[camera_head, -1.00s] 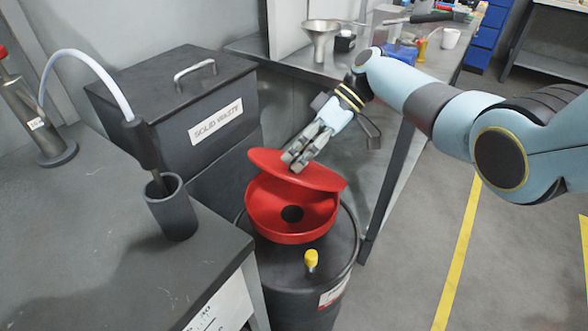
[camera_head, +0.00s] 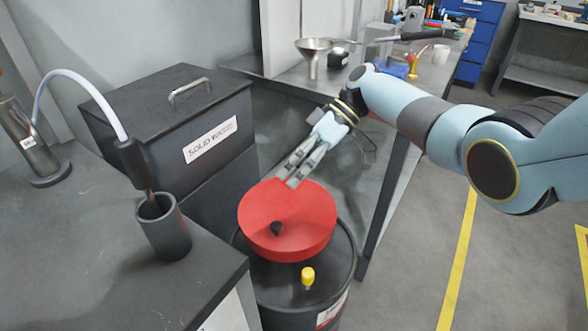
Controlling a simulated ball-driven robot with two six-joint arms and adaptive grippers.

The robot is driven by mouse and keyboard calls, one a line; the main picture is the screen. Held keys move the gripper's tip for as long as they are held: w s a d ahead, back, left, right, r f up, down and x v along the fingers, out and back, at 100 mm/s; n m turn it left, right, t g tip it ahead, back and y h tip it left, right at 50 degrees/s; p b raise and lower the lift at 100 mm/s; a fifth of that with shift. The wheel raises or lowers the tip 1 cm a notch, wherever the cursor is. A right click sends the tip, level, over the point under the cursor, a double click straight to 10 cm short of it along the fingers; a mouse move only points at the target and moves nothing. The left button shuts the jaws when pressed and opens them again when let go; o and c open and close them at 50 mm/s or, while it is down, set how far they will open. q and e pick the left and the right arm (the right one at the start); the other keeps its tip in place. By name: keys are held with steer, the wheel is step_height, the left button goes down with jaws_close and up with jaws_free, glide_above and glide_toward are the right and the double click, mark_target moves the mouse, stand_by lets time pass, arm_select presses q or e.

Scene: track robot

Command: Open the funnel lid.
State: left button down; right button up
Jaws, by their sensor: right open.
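The red funnel (camera_head: 290,249) sits on top of a black drum (camera_head: 303,272). Its red round lid (camera_head: 298,208) appears to lie down over it, hiding the inside. My right gripper (camera_head: 292,181) is open, fingers pointing down at the lid's far edge. I cannot tell if the fingertips touch the lid. Nothing shows between the fingers. My left gripper is not in view.
A black solid waste bin (camera_head: 175,120) stands behind left of the drum. A dark bench (camera_head: 90,260) with a cup holder (camera_head: 164,228) is at the left. A grey table (camera_head: 385,120) with a metal funnel (camera_head: 313,55) runs along the right. A yellow cap (camera_head: 308,277) sticks up from the drum's top.

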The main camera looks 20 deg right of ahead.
steer(key=v, duration=1.1)
steer(key=shift+d+r, duration=0.25)
steer(key=shift+d, duration=0.1)
